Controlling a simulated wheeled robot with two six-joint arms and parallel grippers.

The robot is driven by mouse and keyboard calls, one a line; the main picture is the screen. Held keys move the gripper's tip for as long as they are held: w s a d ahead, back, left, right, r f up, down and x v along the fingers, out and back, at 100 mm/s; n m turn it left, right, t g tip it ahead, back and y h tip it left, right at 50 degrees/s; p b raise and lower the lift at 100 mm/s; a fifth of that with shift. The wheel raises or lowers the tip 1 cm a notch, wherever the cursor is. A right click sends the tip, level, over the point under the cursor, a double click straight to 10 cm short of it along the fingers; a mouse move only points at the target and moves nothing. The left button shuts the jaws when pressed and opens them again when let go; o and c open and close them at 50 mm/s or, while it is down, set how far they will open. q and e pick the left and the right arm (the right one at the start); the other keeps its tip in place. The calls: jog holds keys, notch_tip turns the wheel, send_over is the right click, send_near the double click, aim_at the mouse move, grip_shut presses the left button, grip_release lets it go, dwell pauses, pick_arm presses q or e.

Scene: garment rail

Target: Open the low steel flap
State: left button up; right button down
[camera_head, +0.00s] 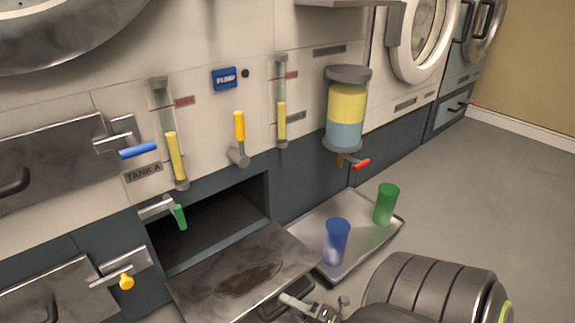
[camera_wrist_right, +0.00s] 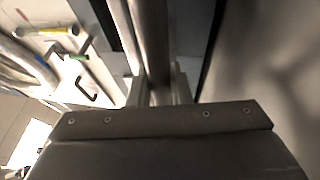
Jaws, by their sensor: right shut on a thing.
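The low steel flap (camera_head: 301,247) is swung down and out from the dark opening (camera_head: 210,222) in the lower machine front. Its inner face is up, with a dark brown stain in the middle. The flap's dark handle (camera_head: 268,309) shows at its outer edge, partly hidden. My right gripper (camera_head: 303,304) is at this edge, shut on the handle. In the right wrist view a metal bar runs up from between the jaws (camera_wrist_right: 160,92); the grip itself is hard to see. A latch with a green handle (camera_head: 180,217) is at the opening's upper left. My left gripper is not in view.
A metal tray (camera_head: 296,221) on the floor right of the flap holds a blue cup (camera_head: 337,241) and a green cup (camera_head: 386,204). A red-handled tap (camera_head: 360,163) is above it. Other latched doors are at left. Floor at right is clear.

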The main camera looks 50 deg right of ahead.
notch_tip(320, 180, down, 2)
jog(key=shift+w+f+b, duration=0.15)
jog(key=shift+b, duration=0.3)
jog(key=shift+f, duration=0.25)
jog(key=c, duration=1.6)
grip_release()
